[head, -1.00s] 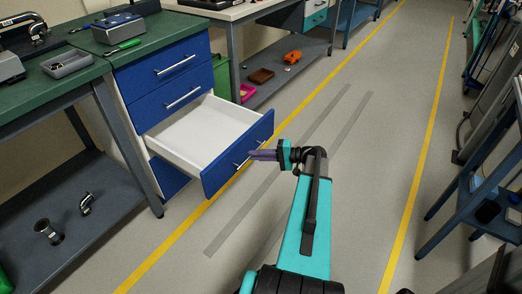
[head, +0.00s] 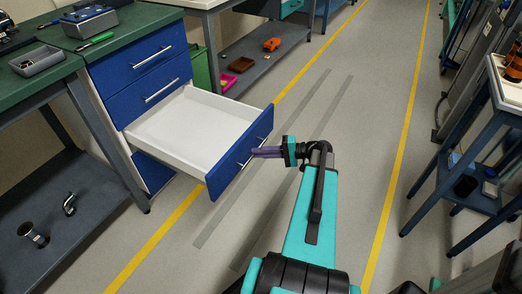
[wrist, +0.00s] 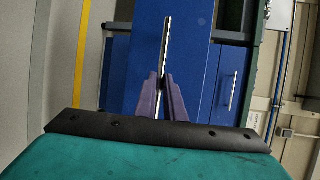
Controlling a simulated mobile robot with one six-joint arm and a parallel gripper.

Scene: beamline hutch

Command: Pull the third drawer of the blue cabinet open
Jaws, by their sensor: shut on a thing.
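The blue cabinet (head: 108,75) stands at the left under a green worktop. Its third drawer (head: 240,155) is pulled far out, and its white inside is empty. The two drawers above it are closed. My gripper (head: 256,153) is at the front of the third drawer, with its purple fingers shut on the bar handle (head: 264,145). In the wrist view the silver handle (wrist: 165,50) runs between the two fingers (wrist: 162,95), in front of the blue drawer front (wrist: 190,60). The part of the handle behind the fingers is hidden.
A grey tray (head: 38,60) and a green tool (head: 95,40) lie on the worktop. Shelves hold metal parts at lower left and bins and an orange thing (head: 272,44) farther back. A blue stand (head: 470,165) is at the right. The grey floor between is clear.

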